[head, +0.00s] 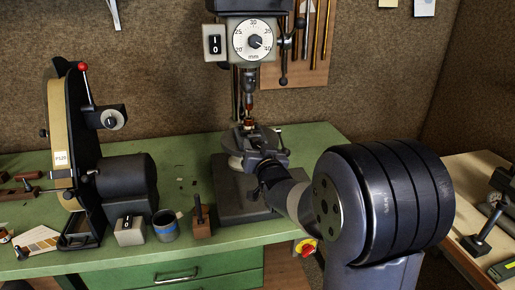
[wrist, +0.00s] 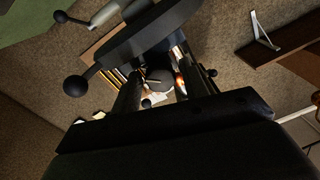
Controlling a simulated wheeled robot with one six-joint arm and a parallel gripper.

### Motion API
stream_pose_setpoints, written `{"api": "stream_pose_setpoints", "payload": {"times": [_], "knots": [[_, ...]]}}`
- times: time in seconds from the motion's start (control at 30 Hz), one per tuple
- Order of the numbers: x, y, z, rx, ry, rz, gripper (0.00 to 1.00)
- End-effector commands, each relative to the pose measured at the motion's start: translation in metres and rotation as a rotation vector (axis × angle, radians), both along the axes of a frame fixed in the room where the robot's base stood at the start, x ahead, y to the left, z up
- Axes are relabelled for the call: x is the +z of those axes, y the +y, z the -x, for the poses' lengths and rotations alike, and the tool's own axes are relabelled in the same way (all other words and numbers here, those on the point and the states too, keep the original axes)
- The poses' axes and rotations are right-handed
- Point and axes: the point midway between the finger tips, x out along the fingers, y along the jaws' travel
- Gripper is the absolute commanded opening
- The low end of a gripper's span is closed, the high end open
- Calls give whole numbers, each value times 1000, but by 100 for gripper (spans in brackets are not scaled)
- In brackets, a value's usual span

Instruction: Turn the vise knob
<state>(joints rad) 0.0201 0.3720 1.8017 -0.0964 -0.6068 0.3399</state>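A small dark vise (head: 258,140) sits on the round drill press table, under the chuck. Its knob cannot be clearly told apart from the dark parts around my gripper in the head view. My gripper (head: 264,163) reaches in from the front right, close to the vise, and my wrist hides part of it. In the wrist view my two dark fingers (wrist: 162,88) stand apart with background showing between them. A dark bar-like part (wrist: 150,32) crosses near the fingertips, and a black ball (wrist: 75,86) shows left of them. Contact cannot be told.
The drill press head (head: 253,40) stands above the vise. A belt sander (head: 105,160) stands at the left of the green bench (head: 185,150). A grey cup (head: 165,225) and a wooden block (head: 202,222) stand at the front. Another bench (head: 465,180) is at right.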

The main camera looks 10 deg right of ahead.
Motion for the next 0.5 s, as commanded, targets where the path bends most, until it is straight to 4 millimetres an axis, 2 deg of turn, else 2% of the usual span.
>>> {"api": "stream_pose_setpoints", "payload": {"times": [0.1, 0.37, 0.5], "knots": [[0, 0, 0, 0, 0, 0, 52], [0, 0, 1, 0, 0, 0, 52], [0, -1, 9, -1, -2, 0, 52]]}}
